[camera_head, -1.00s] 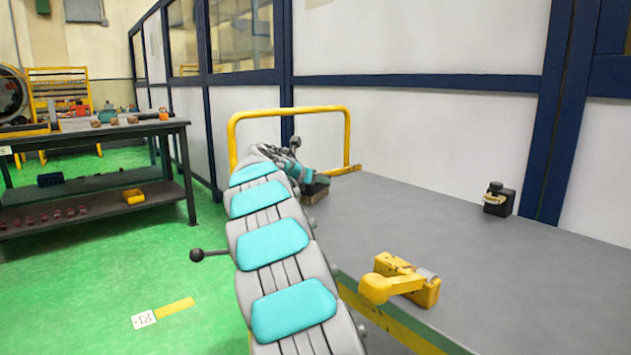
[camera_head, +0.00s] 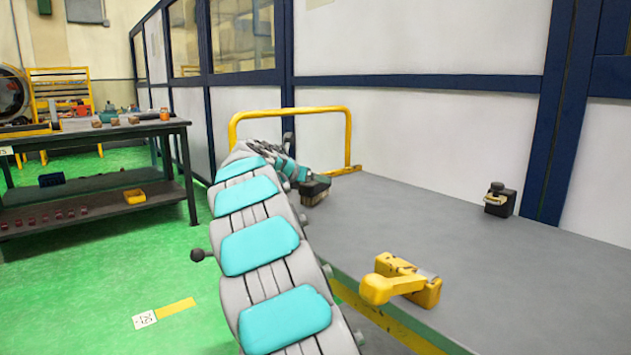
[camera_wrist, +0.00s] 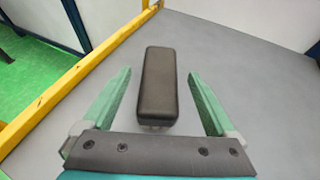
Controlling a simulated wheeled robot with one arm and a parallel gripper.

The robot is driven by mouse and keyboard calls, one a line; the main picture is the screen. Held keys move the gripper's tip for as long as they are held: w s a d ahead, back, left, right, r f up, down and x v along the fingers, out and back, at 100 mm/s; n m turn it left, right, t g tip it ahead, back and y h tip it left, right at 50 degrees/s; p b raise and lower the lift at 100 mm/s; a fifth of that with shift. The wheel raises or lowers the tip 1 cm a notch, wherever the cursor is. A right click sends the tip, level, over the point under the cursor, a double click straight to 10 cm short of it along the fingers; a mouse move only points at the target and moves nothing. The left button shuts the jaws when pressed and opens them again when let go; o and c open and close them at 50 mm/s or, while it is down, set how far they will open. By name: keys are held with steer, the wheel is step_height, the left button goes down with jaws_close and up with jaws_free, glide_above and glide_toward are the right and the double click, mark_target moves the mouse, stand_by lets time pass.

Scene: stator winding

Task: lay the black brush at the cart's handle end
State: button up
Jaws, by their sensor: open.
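The black brush (camera_wrist: 159,83) lies on the grey cart top (camera_wrist: 235,60), between the spread fingers of my gripper (camera_wrist: 160,95) in the wrist view. Gaps show on both sides of it, so the jaws are open and not touching it. In the head view the brush (camera_head: 315,188) sits at the cart's far end, close to the yellow handle (camera_head: 290,110), with pale bristles below its dark top. My arm hides part of that end, and my gripper is mostly hidden behind the arm there.
A yellow tool (camera_head: 402,280) lies near the cart's front edge. A small black object (camera_head: 499,199) stands at the back right by the wall panels. The middle of the cart top is clear. A dark workbench (camera_head: 95,135) with parts stands at the left.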

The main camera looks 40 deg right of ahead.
steer(key=v, duration=0.8)
steer(key=shift+a, duration=0.2)
steer(key=shift+r, duration=0.1)
